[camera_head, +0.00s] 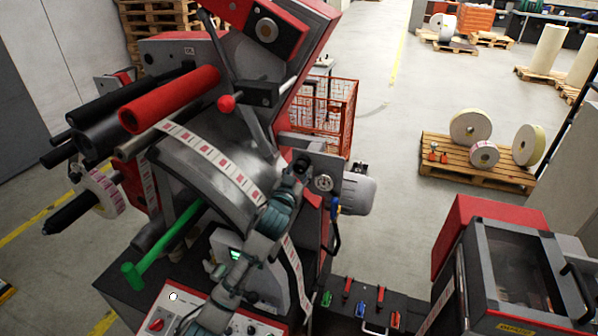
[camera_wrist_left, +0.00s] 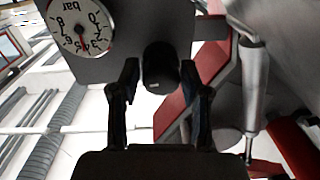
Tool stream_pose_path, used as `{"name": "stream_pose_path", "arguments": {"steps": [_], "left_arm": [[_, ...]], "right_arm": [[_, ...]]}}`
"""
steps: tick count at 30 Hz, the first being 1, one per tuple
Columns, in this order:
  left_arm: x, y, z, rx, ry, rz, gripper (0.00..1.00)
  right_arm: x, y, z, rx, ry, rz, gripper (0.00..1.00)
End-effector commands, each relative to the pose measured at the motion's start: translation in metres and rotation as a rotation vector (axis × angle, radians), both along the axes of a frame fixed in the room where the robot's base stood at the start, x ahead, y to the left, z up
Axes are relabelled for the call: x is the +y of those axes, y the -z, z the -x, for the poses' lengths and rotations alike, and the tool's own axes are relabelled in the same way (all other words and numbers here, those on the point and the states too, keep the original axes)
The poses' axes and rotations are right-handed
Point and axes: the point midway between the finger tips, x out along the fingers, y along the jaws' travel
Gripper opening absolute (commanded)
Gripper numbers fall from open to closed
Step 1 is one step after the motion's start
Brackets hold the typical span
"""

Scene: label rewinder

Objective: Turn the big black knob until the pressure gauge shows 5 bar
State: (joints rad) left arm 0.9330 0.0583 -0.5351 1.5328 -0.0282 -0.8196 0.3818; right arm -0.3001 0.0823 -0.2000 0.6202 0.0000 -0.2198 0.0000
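The pressure gauge (camera_wrist_left: 80,28) is a round white dial marked "bar", upside down in the left wrist view. Its needle is too small to read exactly. It also shows small in the head view (camera_head: 323,183). The big black knob (camera_wrist_left: 160,68) is on the same grey panel, beside the gauge. My left gripper (camera_wrist_left: 160,72) is open, with one finger on each side of the knob; small gaps seem to show between fingers and knob. In the head view my left gripper (camera_head: 302,167) is at the panel, left of the gauge, and hides the knob. My right gripper is not in view.
The red and grey label machine (camera_head: 220,180) surrounds my left arm, with a green-handled lever (camera_head: 165,243) and a control panel (camera_head: 160,310) nearby. A grey motor (camera_head: 358,193) sits right of the gauge. A pallet (camera_head: 470,170) with rolls stands on open floor at right.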

Motion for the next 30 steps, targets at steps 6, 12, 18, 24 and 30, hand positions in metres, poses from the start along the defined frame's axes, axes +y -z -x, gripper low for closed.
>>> {"name": "stream_pose_path", "arguments": {"steps": [6, 12, 18, 24, 30], "left_arm": [[-0.0001, 0.0001, 0.0, 0.0, 0.0, -0.001, 0.04], [0.0001, 0.0001, 0.0, -0.05, 0.001, -0.154, 0.04], [-0.0001, 0.0, 0.0001, -0.075, 0.001, -0.229, 0.04], [0.0, 0.0001, 0.0002, -0.074, 0.001, -0.227, 0.46], [0.0002, 0.0001, 0.0002, -0.073, 0.001, -0.227, 0.64]], "right_arm": [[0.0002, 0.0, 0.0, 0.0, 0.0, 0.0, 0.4], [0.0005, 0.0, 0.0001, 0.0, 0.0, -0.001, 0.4], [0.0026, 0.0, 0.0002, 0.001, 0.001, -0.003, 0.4], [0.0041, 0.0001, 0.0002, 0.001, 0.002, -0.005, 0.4], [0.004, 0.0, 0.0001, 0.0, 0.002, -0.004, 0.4]]}}
